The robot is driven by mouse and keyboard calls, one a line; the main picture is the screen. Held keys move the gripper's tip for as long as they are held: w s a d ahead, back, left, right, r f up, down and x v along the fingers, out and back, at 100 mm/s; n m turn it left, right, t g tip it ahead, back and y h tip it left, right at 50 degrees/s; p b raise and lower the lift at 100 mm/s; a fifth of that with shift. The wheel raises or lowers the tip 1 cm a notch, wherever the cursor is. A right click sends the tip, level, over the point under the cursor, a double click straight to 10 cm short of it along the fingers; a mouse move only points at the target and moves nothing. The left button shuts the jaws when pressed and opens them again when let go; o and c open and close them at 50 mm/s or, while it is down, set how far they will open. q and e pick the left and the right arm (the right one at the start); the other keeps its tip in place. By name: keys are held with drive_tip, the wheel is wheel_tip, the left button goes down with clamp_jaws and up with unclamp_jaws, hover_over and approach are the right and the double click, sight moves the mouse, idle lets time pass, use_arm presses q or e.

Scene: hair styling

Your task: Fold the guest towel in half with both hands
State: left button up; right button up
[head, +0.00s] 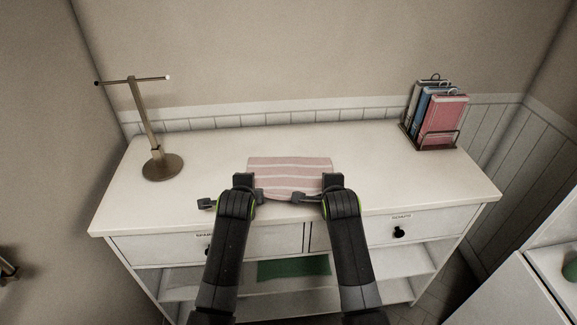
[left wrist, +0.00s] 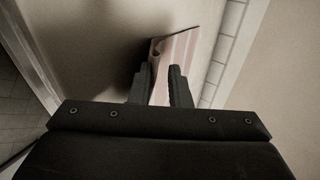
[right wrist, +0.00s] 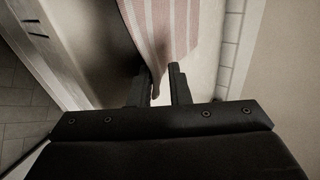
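The guest towel (head: 290,164), pink with pale stripes, lies on the white dresser top near its front middle. Its near edge curves between my grippers. My left gripper (head: 232,198) is at the towel's near left corner; in the left wrist view its fingers (left wrist: 160,78) stand apart with curled towel cloth (left wrist: 182,52) between and beyond them. My right gripper (head: 318,196) is at the near right corner; in the right wrist view its fingers (right wrist: 157,80) stand apart, with a narrowed towel corner (right wrist: 165,30) reaching between them. My arms hide parts of the front edge.
A brass T-shaped stand (head: 162,166) is at the left of the dresser top (head: 400,180). A rack of books (head: 442,122) stands at the back right. The top is clear on both sides of the towel. Drawers with dark knobs (head: 398,232) and a green item (head: 293,268) are below.

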use_arm(q)
drive_tip(key=o, duration=0.5)
drive_tip(key=shift+c, duration=0.2)
use_arm(e)
drive_tip(key=o, duration=0.5)
drive_tip(key=shift+c, duration=0.2)
use_arm(q)
drive_tip(key=shift+r, duration=0.1)
use_arm(e)
drive_tip(key=shift+r, duration=0.1)
